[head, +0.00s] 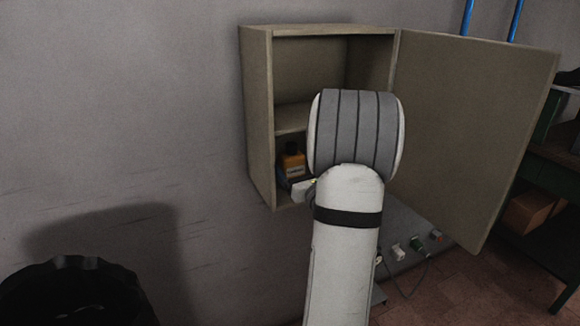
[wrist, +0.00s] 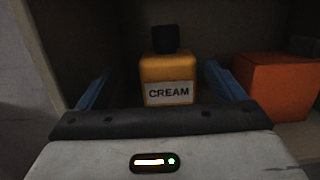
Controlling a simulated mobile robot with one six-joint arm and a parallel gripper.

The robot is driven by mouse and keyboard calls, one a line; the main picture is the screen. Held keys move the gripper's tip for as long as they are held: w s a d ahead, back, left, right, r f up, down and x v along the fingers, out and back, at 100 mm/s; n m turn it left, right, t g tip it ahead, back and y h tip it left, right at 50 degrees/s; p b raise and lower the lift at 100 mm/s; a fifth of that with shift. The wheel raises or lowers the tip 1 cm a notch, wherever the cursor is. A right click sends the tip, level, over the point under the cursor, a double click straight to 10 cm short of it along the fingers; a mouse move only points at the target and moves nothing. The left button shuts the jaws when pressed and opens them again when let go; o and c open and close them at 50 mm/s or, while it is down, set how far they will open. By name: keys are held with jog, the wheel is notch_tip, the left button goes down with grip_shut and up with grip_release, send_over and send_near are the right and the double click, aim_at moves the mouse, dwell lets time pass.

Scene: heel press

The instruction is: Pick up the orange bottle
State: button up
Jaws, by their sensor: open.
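The orange bottle (head: 293,163) stands upright on the lower level of an open wall cabinet. It has a black cap and a white label. In the wrist view the bottle (wrist: 167,78) shows its label reading "CREAM". My gripper (wrist: 160,82) is open, with one blue finger to the left of the bottle and one to the right. Gaps show between the fingers and the bottle on both sides. The bottle's base is hidden behind the gripper body. In the head view my arm hides most of the gripper.
The cabinet (head: 257,110) has a shelf above the bottle, and its door (head: 470,130) stands open to the right. An orange-red box (wrist: 275,85) sits close to the right finger. A black bin (head: 75,290) stands at the lower left.

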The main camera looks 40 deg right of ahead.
aim_at(291, 154)
jog(key=shift+w+d+r+p, duration=0.15)
jog(key=shift+w+d+r, duration=0.05)
jog(key=shift+w, duration=0.2)
jog(key=shift+w+d+r+p, duration=0.15)
jog(key=shift+w, duration=0.2)
jog(key=p+x, duration=0.1)
jog(key=x, duration=0.3)
jog(key=shift+w+d, duration=0.2)
jog(key=shift+d, duration=0.05)
jog(key=shift+r, duration=0.1)
jog(key=c, duration=1.2)
